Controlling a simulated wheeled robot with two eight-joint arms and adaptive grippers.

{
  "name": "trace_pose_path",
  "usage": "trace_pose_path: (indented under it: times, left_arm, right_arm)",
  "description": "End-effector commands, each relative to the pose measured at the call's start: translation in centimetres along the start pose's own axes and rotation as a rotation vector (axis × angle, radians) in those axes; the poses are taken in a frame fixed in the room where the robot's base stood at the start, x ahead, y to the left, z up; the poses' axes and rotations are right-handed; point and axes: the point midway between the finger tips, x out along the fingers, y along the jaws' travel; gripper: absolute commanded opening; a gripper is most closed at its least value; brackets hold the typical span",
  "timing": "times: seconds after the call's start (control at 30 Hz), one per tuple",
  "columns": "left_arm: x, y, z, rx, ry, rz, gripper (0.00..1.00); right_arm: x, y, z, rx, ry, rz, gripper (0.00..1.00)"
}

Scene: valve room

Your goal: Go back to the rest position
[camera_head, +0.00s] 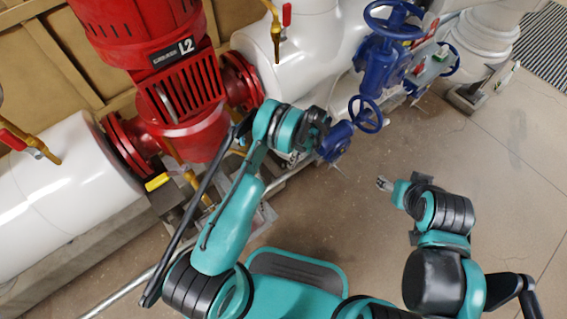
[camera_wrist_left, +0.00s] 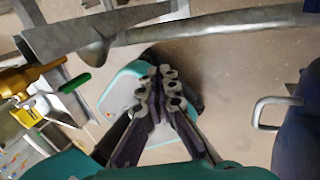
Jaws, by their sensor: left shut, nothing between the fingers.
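My left gripper (camera_wrist_left: 160,82) shows in the left wrist view with its grey fingertips together and nothing between them. In the head view my left arm reaches up the middle, and its dark wrist end (camera_head: 316,127) is beside the small blue valve (camera_head: 336,141). The fingers there are hard to make out, and I cannot tell whether they touch the valve. My right gripper (camera_head: 384,184) is small in the head view, pointing left above bare floor. Its finger opening is too small to judge.
A red pump marked L2 (camera_head: 190,85) and white pipes (camera_head: 60,185) stand at the left. Blue valves with handwheels (camera_head: 392,20) are at the top. Yellow taps with red handles (camera_head: 286,15) stick out from the pipes. The floor (camera_head: 510,175) at the right is clear.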

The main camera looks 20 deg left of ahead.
Motion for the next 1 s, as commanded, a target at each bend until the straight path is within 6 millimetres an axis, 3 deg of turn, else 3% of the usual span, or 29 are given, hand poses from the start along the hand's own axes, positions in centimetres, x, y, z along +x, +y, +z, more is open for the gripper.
trace_pose_path:
  times: [0.2, 1.0]
  left_arm:
    - [-0.43, -0.63, -0.79, -0.004, 0.002, 0.0, 0.0]
    - [-0.42, -0.63, -0.8, -0.005, 0.002, 0.0, 0.0]
  right_arm:
    - [0.0, 0.0, 0.02, 0.0, 0.0, 0.0, 0.59]
    - [0.0, 0.0, 0.01, 0.0, 0.0, 0.0, 0.59]
